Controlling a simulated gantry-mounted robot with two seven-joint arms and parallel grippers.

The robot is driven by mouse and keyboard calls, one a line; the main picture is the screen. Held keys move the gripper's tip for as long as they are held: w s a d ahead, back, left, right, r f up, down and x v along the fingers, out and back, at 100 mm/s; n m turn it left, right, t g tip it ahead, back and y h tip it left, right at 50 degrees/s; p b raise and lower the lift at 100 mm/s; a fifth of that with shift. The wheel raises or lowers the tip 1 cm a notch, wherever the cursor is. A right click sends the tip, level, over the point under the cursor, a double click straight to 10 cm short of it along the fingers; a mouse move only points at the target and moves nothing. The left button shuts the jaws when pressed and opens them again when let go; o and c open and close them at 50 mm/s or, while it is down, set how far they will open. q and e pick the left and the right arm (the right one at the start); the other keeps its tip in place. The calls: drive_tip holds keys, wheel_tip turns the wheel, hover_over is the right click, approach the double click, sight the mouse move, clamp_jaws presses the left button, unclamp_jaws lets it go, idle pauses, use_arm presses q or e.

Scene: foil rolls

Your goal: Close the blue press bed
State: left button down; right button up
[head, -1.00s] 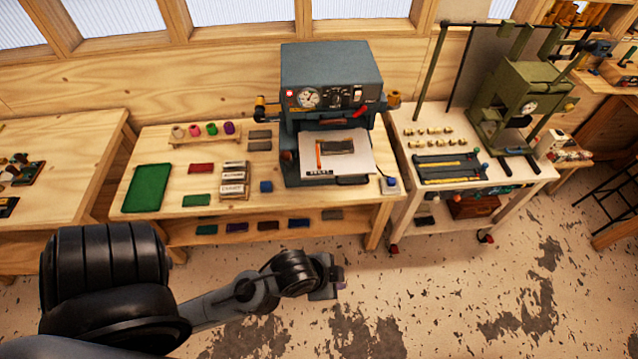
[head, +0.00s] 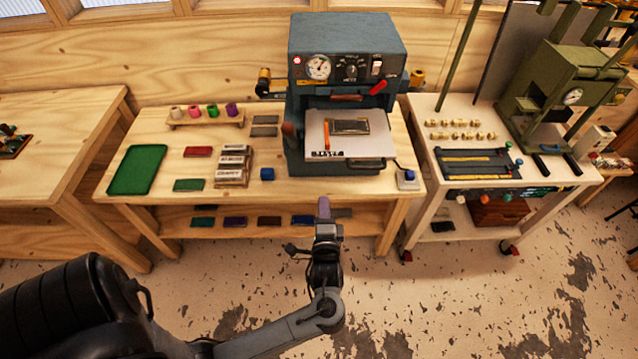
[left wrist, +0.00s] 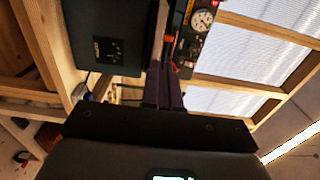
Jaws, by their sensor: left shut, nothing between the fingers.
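The blue press (head: 300,95) stands on the wooden bench, with a gauge, knob and red lever on its front. Its bed (head: 377,148) sticks out of the opening toward me, pale on top, with a grey plate (head: 348,126) and an orange strip (head: 326,134) on it. My left gripper (head: 324,207) is shut and empty, pointing at the press from in front of and below the bed, apart from it. In the left wrist view its fingers (left wrist: 165,88) are together, with the press gauge (left wrist: 201,20) beyond. My right gripper is out of view.
A small box with a blue button (head: 407,178) stands right of the bed. A lower shelf holds several coloured blocks.

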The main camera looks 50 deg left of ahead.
sight(323, 159)
use_arm(q)
drive_tip(key=x, duration=1.4)
drive_tip(key=shift+w, duration=0.1)
